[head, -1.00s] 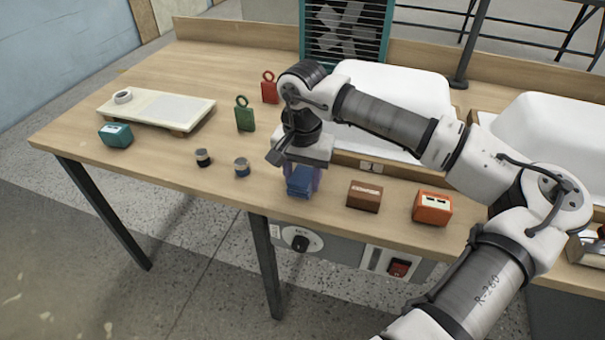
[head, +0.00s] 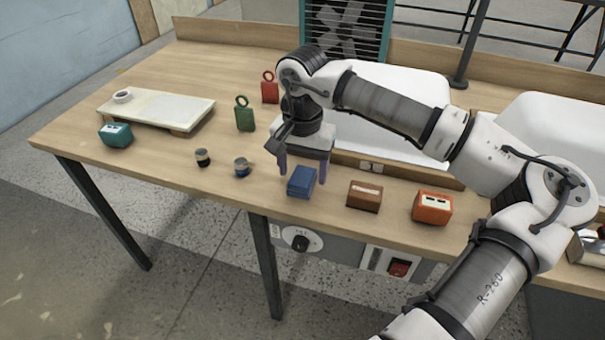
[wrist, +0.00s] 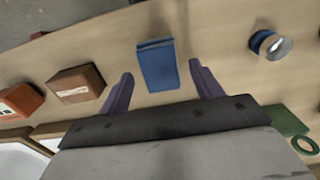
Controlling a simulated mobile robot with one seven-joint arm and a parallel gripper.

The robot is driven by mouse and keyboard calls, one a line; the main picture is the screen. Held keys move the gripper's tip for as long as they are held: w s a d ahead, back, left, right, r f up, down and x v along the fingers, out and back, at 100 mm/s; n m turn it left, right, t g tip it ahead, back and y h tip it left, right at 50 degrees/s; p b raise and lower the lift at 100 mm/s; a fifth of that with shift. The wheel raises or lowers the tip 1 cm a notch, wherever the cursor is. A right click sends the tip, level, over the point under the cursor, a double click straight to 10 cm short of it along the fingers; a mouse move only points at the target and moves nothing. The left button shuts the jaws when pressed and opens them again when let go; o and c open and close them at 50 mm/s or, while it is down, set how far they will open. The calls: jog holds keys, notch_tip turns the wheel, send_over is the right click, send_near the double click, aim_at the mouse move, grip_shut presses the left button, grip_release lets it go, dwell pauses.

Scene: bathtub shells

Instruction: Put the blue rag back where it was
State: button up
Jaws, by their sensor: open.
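The blue rag (head: 301,181) is a folded block lying on the wooden table near its front edge, left of the brown box. It also shows in the wrist view (wrist: 157,65), resting on the wood just beyond the fingertips. My gripper (head: 303,168) is open and empty, its two purple fingers apart, just above and behind the rag. In the wrist view my gripper (wrist: 160,80) has one finger on either side of the rag's line, with clear gaps between them and the cloth.
A brown box (head: 364,196) and an orange box (head: 432,206) stand to the right. White basins (head: 395,105) lie behind. The table's left middle has free room.

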aim_at(303, 175)
notch_tip(303, 175, up, 10)
dwell(0.3)
